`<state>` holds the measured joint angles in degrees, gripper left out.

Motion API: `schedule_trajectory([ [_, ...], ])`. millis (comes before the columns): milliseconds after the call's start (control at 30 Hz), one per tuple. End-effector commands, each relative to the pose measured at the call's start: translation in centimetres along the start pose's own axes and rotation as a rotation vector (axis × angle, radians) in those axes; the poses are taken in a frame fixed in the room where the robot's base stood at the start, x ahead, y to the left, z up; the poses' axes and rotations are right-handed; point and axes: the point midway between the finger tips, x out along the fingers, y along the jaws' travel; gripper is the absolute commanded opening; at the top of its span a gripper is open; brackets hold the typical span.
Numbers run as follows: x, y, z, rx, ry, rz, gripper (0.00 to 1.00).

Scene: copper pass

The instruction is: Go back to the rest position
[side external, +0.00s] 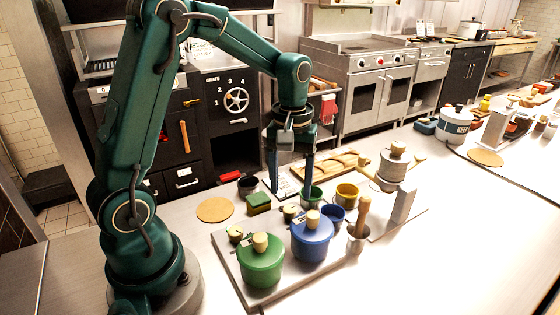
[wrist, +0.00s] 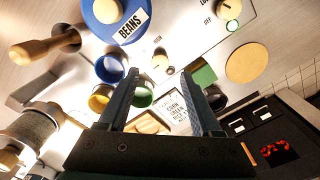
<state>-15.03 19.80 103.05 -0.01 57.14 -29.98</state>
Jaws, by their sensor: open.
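My gripper (side external: 291,185) hangs over the counter (side external: 400,280), pointing down, with its two fingers apart and nothing between them. In the wrist view my gripper (wrist: 160,68) also shows spread fingers. A small green cup (side external: 312,200) stands close to the right finger; I cannot tell whether they touch. A blue lidded pot (side external: 312,245) and a green lidded pot (side external: 262,268) stand on a hotplate (side external: 232,262) in front. The arm is bent over the counter.
A yellow cup (side external: 346,196), a blue cup (side external: 334,215), a dark cup (side external: 248,187) and a green sponge (side external: 258,204) surround the gripper. A metal pot with a wooden handle (side external: 357,238) stands right. A round cork mat (side external: 214,210) lies left. The front right counter is clear.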

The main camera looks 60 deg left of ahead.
Motion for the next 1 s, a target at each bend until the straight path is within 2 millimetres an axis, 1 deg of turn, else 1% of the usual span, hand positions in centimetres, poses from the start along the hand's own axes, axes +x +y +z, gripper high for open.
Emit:
schedule_trajectory([
  [333, -0.4, 0.1, 0.1, 0.006, 0.005, 0.003, 0.66],
  [367, -0.6, 0.3, 0.1, 0.01, 0.013, 0.008, 0.66],
  [467, -2.2, 0.8, 0.3, 0.03, 0.059, 0.036, 0.66],
  [567, -4.4, 1.1, 1.4, 0.066, 0.118, 0.073, 0.66],
  [600, -5.3, 1.1, 2.1, 0.088, 0.145, 0.09, 0.66],
  [700, -7.3, 1.0, 4.0, 0.164, 0.209, 0.13, 0.66],
  [833, -8.9, 0.3, 6.6, 0.279, 0.286, 0.173, 0.66],
  [900, -9.5, -0.2, 8.1, 0.348, 0.328, 0.193, 0.66],
  [1000, -9.8, -1.0, 10.0, 0.449, 0.384, 0.216, 0.66],
])
